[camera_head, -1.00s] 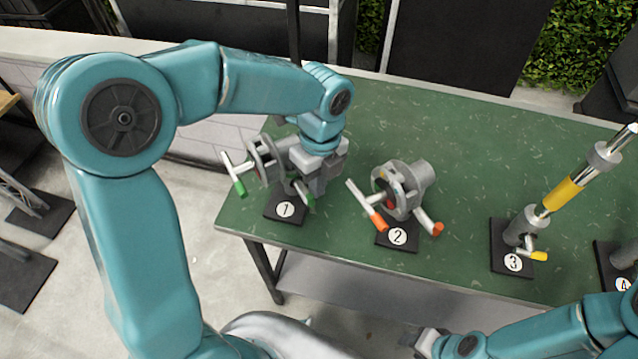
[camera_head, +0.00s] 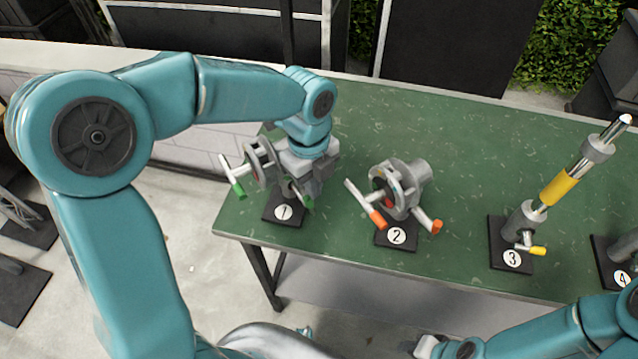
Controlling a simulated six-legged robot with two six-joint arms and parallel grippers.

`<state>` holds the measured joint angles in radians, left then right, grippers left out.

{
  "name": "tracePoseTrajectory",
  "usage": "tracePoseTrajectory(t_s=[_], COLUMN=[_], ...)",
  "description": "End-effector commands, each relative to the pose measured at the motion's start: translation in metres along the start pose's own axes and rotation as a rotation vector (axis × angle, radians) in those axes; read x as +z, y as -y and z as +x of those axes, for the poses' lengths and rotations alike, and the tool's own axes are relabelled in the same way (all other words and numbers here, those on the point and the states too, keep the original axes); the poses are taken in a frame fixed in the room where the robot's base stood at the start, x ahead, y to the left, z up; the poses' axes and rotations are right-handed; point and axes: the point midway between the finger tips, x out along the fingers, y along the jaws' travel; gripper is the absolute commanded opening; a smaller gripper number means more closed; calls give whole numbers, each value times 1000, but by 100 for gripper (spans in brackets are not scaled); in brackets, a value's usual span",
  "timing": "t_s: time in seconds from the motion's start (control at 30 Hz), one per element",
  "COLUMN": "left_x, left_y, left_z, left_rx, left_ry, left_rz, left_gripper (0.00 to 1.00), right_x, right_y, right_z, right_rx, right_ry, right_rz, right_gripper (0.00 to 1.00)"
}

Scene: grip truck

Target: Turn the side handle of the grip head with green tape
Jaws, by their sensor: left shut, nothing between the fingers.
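The grip head with green tape (camera_head: 259,161) stands on the black base marked 1 (camera_head: 284,211) at the left end of the green table. One green-tipped handle (camera_head: 237,188) sticks out to its left. Its side handle with a green tip (camera_head: 307,201) shows at the lower right, beside my gripper. My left gripper (camera_head: 302,190) is shut at the right side of this grip head, close to the side handle; its fingertips are partly hidden and I cannot tell whether they touch the handle. My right gripper (camera_head: 428,346) is at the bottom edge, in front of the table; its fingers are unclear.
A grip head with orange tape (camera_head: 402,187) stands on base 2, just right of my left gripper. A pole with yellow tape (camera_head: 559,191) stands on base 3, and base 4 (camera_head: 612,262) is at the right edge. The green table (camera_head: 460,150) is clear behind them.

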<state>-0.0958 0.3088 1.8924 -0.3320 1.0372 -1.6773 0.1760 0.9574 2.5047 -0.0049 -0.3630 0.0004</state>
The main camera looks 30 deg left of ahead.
Motion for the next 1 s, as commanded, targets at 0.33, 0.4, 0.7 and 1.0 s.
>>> tracePoseTrajectory(t_s=[0.33,0.4,0.7,1.0], left_x=[1,1,1,1], left_y=[-2,-2,-4,-5], left_z=[1,0,0,0], left_rx=[-29,-35,-50,-60], left_ry=[-5,-6,-8,-11], left_rz=[2,3,4,5], left_gripper=[0,0,0,0], right_x=[0,0,0,0], right_y=[-2,-2,-3,-4], right_z=[6,6,9,10], right_rx=[0,0,0,0], right_ry=[0,0,0,0], right_rz=[0,0,0,0], right_gripper=[43,43,43,43])
